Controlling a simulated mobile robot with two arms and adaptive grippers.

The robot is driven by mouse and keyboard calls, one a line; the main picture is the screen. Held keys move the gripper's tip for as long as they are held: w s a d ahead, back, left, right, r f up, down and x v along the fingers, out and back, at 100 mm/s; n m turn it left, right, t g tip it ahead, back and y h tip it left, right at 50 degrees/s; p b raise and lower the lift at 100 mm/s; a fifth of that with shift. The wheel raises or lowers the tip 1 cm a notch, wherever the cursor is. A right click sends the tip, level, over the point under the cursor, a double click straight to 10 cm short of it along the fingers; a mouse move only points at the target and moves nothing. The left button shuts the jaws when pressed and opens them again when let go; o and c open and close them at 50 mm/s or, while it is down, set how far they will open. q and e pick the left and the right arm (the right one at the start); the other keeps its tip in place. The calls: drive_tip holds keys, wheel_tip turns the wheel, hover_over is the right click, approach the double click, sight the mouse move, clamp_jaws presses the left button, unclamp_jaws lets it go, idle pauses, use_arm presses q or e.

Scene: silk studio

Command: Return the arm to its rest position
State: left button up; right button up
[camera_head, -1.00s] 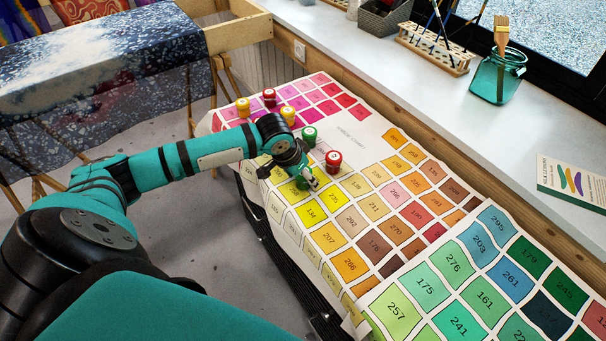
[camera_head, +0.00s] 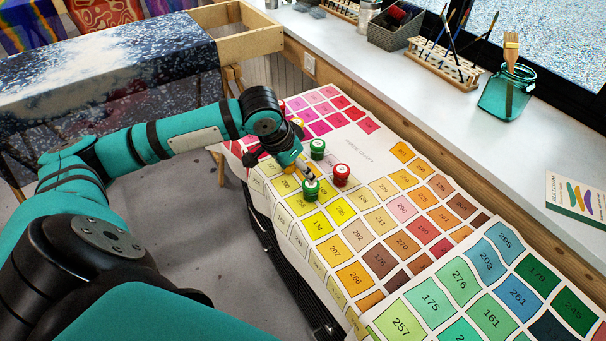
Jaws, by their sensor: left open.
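My left arm reaches in from the left over the table with the colour chart. My left gripper (camera_head: 306,174) is open, with its fingertips just above and behind a small green-and-white pot (camera_head: 311,190); I cannot tell whether they touch it. A red pot (camera_head: 341,174) stands to the right of the gripper, and another green pot (camera_head: 317,148) stands behind it. More pots behind are mostly hidden by my wrist. My right gripper is not in view.
The numbered colour chart (camera_head: 352,239) covers the table. A white sill (camera_head: 420,97) along the right holds a brush rack (camera_head: 443,64), a teal jar (camera_head: 505,95) and a booklet (camera_head: 575,204). A framed blue-white cloth (camera_head: 110,75) stands at the back left.

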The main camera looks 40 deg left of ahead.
use_arm(q)
drive_tip(key=shift+s+r, duration=0.15)
drive_tip(key=shift+r, duration=0.2)
idle(0.3)
